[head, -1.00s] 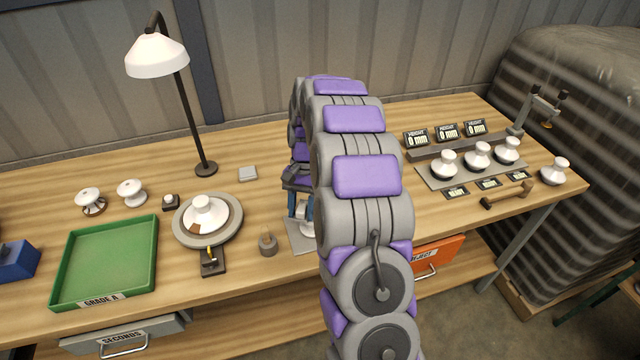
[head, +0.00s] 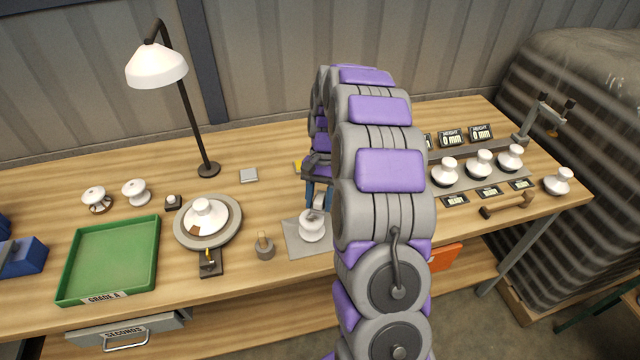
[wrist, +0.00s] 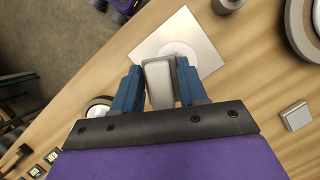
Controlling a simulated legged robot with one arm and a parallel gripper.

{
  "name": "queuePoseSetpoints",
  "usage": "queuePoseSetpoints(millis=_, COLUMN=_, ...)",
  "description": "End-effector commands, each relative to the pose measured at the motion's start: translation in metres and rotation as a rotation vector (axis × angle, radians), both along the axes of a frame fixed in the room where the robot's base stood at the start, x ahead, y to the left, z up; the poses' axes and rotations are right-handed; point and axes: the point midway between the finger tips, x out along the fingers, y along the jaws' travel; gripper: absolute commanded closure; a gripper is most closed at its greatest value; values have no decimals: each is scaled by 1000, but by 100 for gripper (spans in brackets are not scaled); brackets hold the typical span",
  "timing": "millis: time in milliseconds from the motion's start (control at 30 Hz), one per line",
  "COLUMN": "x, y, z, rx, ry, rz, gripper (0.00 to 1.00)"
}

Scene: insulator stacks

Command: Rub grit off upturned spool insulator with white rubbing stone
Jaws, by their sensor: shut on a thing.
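The white spool insulator (head: 312,226) stands on a thin grey square plate (head: 293,240) near the bench's front edge. In the wrist view its pale round shape (wrist: 186,50) shows on the plate, partly hidden behind the held block. My gripper (head: 319,196) is above the spool, its blue fingers pointing down. It is shut on the white rubbing stone (wrist: 160,84), a pale oblong block between the fingers in the wrist view. In the head view the stone is close over the spool's top; I cannot tell whether they touch. Grit is too small to make out.
Left of the plate are a small grey base with a wooden peg (head: 265,246), a round turntable (head: 233,228) bearing an insulator, and a green tray (head: 150,262). A lamp (head: 183,110) stands behind. Gauges and insulators fill the right. My arm hides the bench's middle right.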

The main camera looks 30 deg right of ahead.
Motion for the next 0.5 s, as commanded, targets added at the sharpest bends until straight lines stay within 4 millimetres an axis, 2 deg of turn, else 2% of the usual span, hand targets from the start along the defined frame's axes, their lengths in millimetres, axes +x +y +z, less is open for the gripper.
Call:
queuePoseSetpoints(millis=300, x=-4, y=0, z=30, rx=0, ry=-2, rz=3, gripper=86)
queuePoseSetpoints(millis=500, x=-5, y=2, z=37, rx=-1, ry=-1, rz=3, gripper=86)
